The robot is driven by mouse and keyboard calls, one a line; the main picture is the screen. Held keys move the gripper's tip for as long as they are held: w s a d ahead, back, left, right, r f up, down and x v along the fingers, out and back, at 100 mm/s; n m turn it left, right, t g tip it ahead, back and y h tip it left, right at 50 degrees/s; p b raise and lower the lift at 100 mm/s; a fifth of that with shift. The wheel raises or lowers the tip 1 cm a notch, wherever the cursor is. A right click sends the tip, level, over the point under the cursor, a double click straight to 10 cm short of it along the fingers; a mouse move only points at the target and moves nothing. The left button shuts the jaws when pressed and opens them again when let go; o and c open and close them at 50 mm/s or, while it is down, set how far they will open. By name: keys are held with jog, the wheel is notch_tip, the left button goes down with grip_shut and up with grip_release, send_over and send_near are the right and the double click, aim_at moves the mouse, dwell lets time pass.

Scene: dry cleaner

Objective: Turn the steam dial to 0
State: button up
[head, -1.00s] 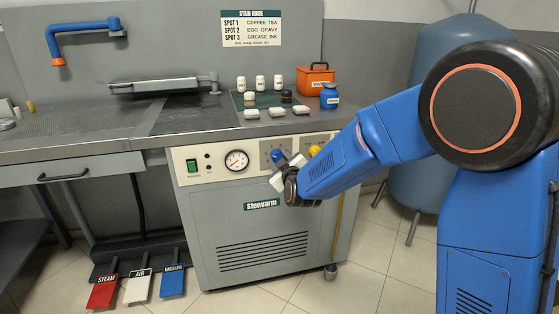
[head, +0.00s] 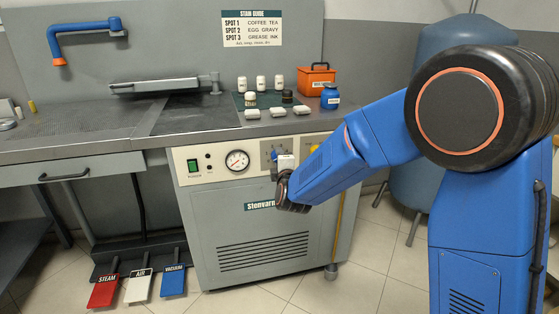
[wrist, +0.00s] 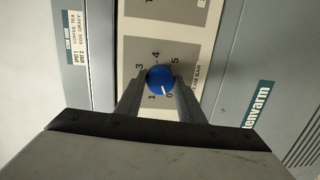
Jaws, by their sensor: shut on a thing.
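The steam dial is a blue round knob (wrist: 160,79) on a grey plate with numerals around it, lettered "STEAM BAR" in part. My gripper (wrist: 161,88) is shut on the knob, one finger on each side. A white mark on the knob points down toward the numeral that looks like 0, with 1 close by; the fingers hide part of the scale. In the head view my gripper (head: 285,162) is at the front panel of the grey machine (head: 260,240) and covers most of the dial.
A pressure gauge (head: 237,160) and a green power switch (head: 192,166) sit left of the dial. Bottles and an orange box (head: 318,78) stand on the table above.

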jog(key=shift+f+n, duration=0.1)
jog(key=shift+n, duration=0.9)
jog(key=o, duration=1.1)
jog(key=shift+c, duration=0.2)
jog(key=v, duration=1.7)
jog(key=shift+s, duration=0.25)
